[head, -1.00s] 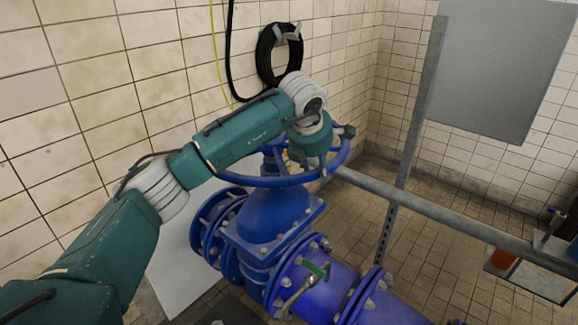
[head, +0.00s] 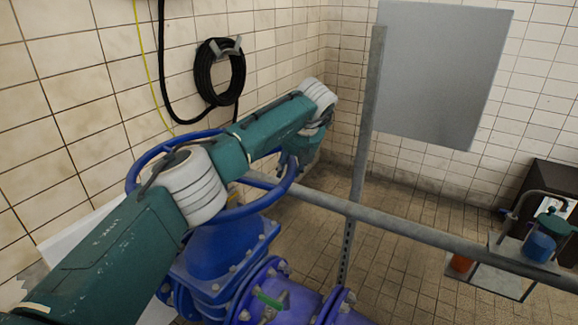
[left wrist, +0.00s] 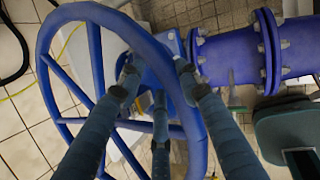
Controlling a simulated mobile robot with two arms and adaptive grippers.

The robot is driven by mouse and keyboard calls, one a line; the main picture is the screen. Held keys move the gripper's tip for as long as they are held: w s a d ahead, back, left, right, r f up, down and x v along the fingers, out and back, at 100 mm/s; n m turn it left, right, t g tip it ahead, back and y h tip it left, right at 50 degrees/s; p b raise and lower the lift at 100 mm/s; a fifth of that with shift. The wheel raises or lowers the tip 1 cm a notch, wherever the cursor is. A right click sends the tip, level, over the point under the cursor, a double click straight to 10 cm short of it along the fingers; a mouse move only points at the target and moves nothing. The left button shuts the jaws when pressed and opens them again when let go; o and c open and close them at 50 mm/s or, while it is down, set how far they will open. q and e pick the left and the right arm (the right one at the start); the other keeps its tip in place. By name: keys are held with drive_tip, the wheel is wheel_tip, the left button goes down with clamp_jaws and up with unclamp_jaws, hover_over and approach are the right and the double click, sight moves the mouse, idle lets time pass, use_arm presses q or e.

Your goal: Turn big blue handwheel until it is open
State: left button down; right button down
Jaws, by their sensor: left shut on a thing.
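The big blue handwheel (head: 262,203) lies roughly level on top of the blue valve body (head: 215,250) in the head view. My left arm reaches across and covers part of its rim and hub. My left gripper (head: 289,164) is at the right side of the rim, partly hidden behind its own wrist. In the left wrist view the handwheel (left wrist: 47,42) fills the left and middle. There the left gripper (left wrist: 158,80) has its dark fingers on both sides of the rim, shut on it. My right gripper is in neither view.
A grey metal rail (head: 400,228) runs just beyond the wheel, with an upright post (head: 366,120) carrying a grey panel (head: 440,70). A black hose coil (head: 219,75) hangs on the tiled wall. Blue flanged pipe (head: 290,302) lies below the valve. Open floor shows behind the rail.

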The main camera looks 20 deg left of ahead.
use_arm(q)
drive_tip(key=shift+w+a+r, duration=0.1)
drive_tip(key=shift+w+r, duration=0.1)
drive_tip(key=c, duration=1.6)
unclamp_jaws()
drive_tip(key=shift+c, duration=0.2)
drive_tip(key=o, duration=0.4)
drive_tip(key=shift+w, duration=0.1)
drive_tip(key=shift+o, duration=0.3)
drive_tip(key=shift+w+f, duration=0.25)
drive_tip(key=shift+f, duration=0.1)
drive_tip(key=v, duration=1.2)
